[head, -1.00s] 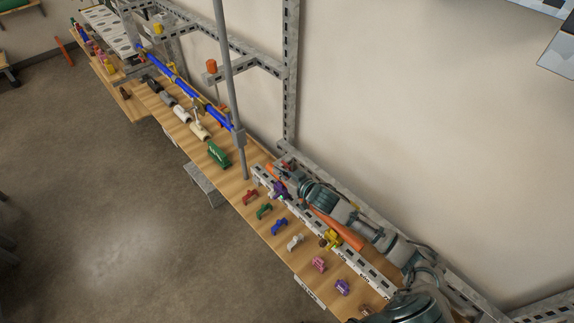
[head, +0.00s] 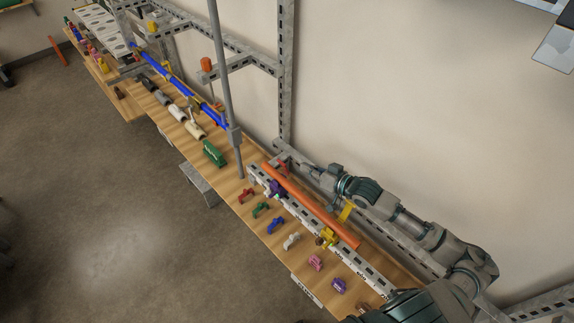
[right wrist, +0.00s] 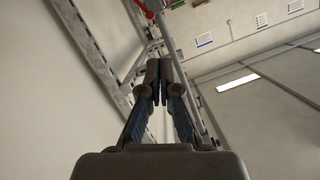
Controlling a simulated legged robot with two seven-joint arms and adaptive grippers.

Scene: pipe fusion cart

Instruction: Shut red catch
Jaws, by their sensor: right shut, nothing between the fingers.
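A small red part (head: 283,164) shows at the far end of the slotted rail, near the end of the orange pipe; it is too small to tell whether it is open or shut. Red also shows at the top of the right wrist view (right wrist: 150,8). A separate red clamp piece (head: 246,195) lies loose on the bench in front of the rail. My right gripper (head: 318,174) is shut and empty, raised on the wall side of the pipe, to the right of the red part. Its closed fingers fill the middle of the right wrist view (right wrist: 159,75). My left gripper is out of view.
The orange pipe (head: 310,205) lies along the slotted rail (head: 300,211), with a purple clamp (head: 276,188) and a yellow clamp (head: 327,237) on it. A yellow flap (head: 345,212) stands up behind the pipe. A grey post (head: 226,90) rises beyond. Several coloured pieces line the bench front.

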